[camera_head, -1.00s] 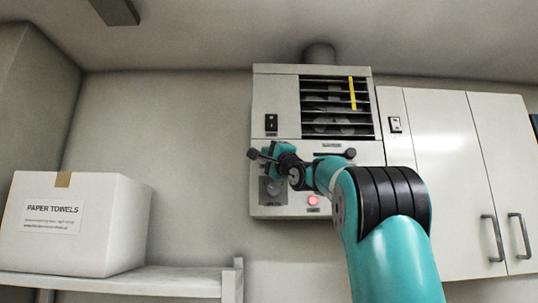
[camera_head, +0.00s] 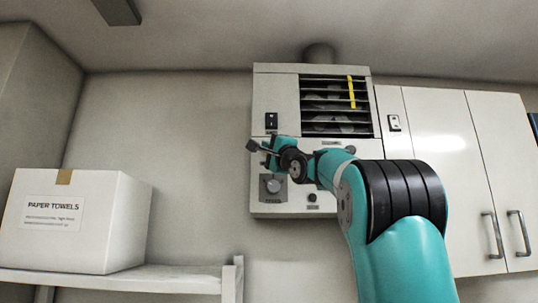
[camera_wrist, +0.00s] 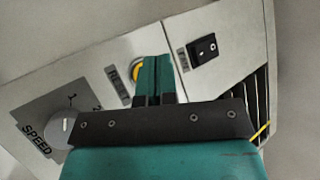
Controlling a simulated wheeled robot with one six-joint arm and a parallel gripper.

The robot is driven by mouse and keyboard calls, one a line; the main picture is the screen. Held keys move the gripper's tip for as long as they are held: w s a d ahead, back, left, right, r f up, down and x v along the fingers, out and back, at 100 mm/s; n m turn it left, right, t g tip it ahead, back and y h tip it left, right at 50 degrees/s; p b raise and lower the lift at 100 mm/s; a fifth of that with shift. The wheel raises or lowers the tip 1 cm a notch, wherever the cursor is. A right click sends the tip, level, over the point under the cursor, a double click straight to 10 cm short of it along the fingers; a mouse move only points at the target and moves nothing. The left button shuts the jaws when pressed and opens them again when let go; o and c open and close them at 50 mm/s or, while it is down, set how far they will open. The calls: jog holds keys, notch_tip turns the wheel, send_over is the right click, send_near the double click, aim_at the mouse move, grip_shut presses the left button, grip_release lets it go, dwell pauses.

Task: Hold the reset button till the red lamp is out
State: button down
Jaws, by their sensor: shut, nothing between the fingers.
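The grey wall unit (camera_head: 277,92) hangs ahead, with a slatted grille. Its lamp (camera_head: 312,197), low on the front, is dark. In the head view my gripper (camera_head: 272,150) is at the unit's left front, and the button is hidden there.
A speed dial (camera_wrist: 62,127) and a black rocker switch (camera_wrist: 205,48) flank the button. A yellow strip (camera_head: 352,92) hangs on the grille. White cabinets (camera_head: 440,150) stand to the right. A paper towel box (camera_head: 60,235) sits on a shelf (camera_head: 150,279) at left.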

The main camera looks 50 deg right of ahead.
jog(key=s+a, duration=0.1)
jog(key=s+a+b, duration=0.1)
jog(key=shift+s+a, duration=0.2)
jog(key=shift+a, duration=0.15)
jog(key=shift+f, duration=0.1)
dwell(0.7)
